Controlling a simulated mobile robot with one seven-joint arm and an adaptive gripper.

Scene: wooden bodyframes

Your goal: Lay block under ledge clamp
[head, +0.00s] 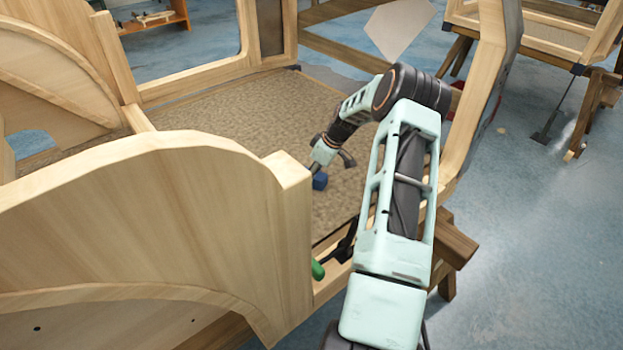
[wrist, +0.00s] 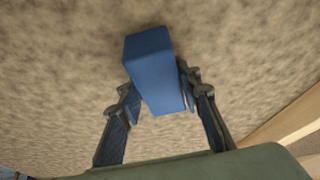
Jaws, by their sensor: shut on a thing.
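A blue block (head: 320,182) is in my gripper, over the speckled brown floor panel of the wooden bodyframe. In the wrist view the block (wrist: 153,70) sits between the two fingers of my gripper (wrist: 159,88), with its far part sticking out beyond the fingertips. I cannot tell from these views whether the block touches the panel. A clamp with a green handle (head: 318,270) and a dark body (head: 343,246) is on the wooden ledge at the near side of the frame. It is nearer the head camera than the block, and my arm hides part of it.
A curved wooden side panel (head: 150,220) rises at the left of the clamp. A wooden post (head: 482,90) stands at the right of my arm. The speckled floor panel (head: 230,108) is bare around the block. Another wooden frame (head: 550,42) stands at the back right.

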